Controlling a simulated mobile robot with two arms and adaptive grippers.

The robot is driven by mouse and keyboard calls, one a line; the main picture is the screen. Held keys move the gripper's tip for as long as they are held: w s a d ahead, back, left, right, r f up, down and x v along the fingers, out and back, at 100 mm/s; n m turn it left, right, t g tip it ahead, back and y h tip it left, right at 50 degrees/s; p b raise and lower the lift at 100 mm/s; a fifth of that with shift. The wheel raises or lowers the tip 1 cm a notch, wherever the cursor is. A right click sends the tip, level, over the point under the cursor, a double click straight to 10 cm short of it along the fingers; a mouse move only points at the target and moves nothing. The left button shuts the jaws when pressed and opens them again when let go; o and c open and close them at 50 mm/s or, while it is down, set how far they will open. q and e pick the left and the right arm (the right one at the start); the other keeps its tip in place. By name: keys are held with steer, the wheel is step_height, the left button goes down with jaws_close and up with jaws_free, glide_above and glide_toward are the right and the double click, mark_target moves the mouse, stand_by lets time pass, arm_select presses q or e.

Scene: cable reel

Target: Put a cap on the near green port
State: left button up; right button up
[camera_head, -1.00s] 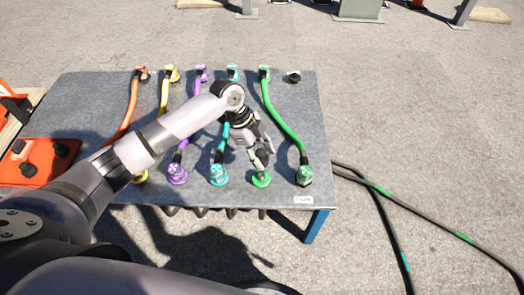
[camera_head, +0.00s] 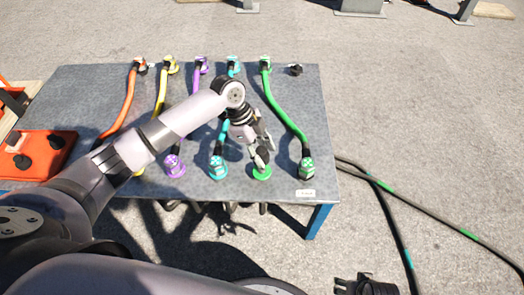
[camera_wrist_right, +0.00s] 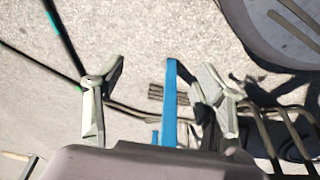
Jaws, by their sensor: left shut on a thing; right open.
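The near green port (camera_head: 262,174) is a bright green ring at the front edge of the grey table, right of the near cyan connector. My left gripper (camera_head: 261,159) points down directly over it. It is shut on a small dark cap, mostly hidden between the fingers. I cannot tell whether the cap touches the port or hovers just above it. My right gripper (camera_wrist_right: 155,90) is open and empty in the right wrist view, with pavement and a blue table leg beyond its fingers.
The grey table (camera_head: 297,110) carries orange, yellow, purple, cyan and green cables. The green cable (camera_head: 284,112) ends at a plug (camera_head: 307,168) close right of the port. A black cap (camera_head: 295,69) sits at the far right. An orange tray (camera_head: 35,155) stands left. Loose cables (camera_head: 380,187) lie on the ground.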

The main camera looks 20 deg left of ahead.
arm_select(q)
step_height(320, 180, down, 3)
steer(key=b, duration=0.3)
steer(key=shift+f, duration=0.15)
steer(key=shift+f+b, duration=0.5)
steer(key=shift+f, duration=0.5)
arm_select(e)
step_height(320, 180, up, 15)
steer(key=t, duration=0.1)
steer(key=shift+s+d+f, duration=0.2)
steer(key=shift+s, duration=0.25)
steer(key=shift+w+f, duration=0.1)
steer(key=shift+f, duration=0.05)
arm_select(q)
steer(key=shift+p, duration=0.35)
arm_select(e)
steer(key=shift+x, duration=1)
steer(key=shift+w+a, duration=0.1)
steer(key=shift+w, duration=0.1)
arm_select(q)
steer(key=shift+d, duration=0.1)
steer(key=shift+p, duration=0.35)
arm_select(e)
steer(key=shift+a+f, duration=0.1)
steer(key=shift+f, duration=1.1)
